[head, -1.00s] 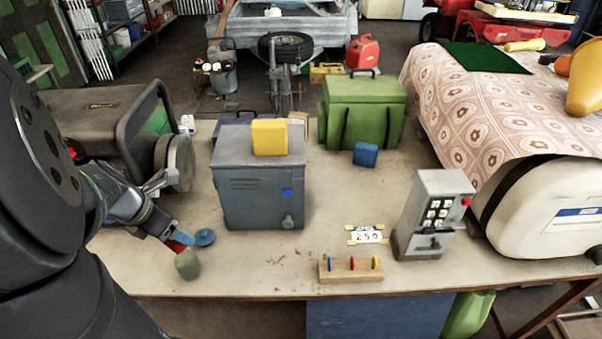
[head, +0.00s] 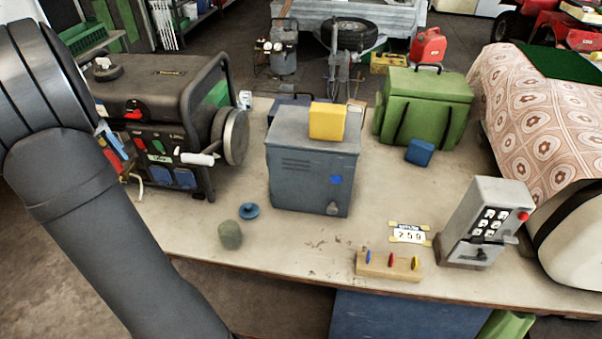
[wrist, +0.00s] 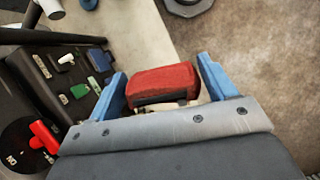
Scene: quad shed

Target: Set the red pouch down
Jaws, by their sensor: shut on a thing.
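The red pouch (wrist: 162,84) is between the two blue fingers of my gripper (wrist: 163,68) in the wrist view, and the gripper is shut on it. In the head view the red pouch (head: 115,161) shows as a small patch beside my arm, in front of the generator. A blue finger of my gripper (head: 113,148) shows there too, and the rest is hidden behind my arm. In the wrist view the pouch is above a pale strip of bench, with floor to its right. I cannot tell its height above the bench.
The black generator (head: 155,110) with its control panel is close beside my gripper. A green-grey can (head: 230,235) and a blue disc (head: 249,211) stand on the bench (head: 290,240). A grey metal box (head: 310,170) carries a yellow block (head: 327,121).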

